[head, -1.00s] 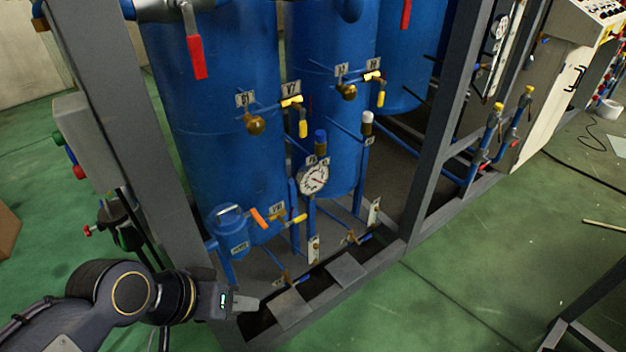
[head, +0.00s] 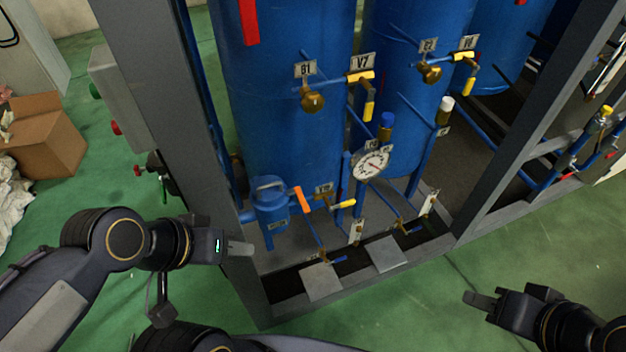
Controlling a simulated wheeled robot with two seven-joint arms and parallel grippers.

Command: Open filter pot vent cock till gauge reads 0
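The filter pot is probably the small blue vessel (head: 271,212) low at the left of the frame. I cannot tell which is the vent cock. A round white gauge (head: 371,165) stands to the upper right; its reading is too small to tell. My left gripper (head: 240,248) is below and left of the pot, touching nothing visible. My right gripper (head: 482,301) is at the lower right, away from the valves. Neither finger gap shows clearly.
A grey upright post (head: 160,110) stands left of the pot, and another frame post (head: 545,120) slants at the right. Yellow-handled valves (head: 361,92) hang above on blue tanks (head: 290,120). A cardboard box (head: 45,140) is at far left. Green floor (head: 420,310) in front is clear.

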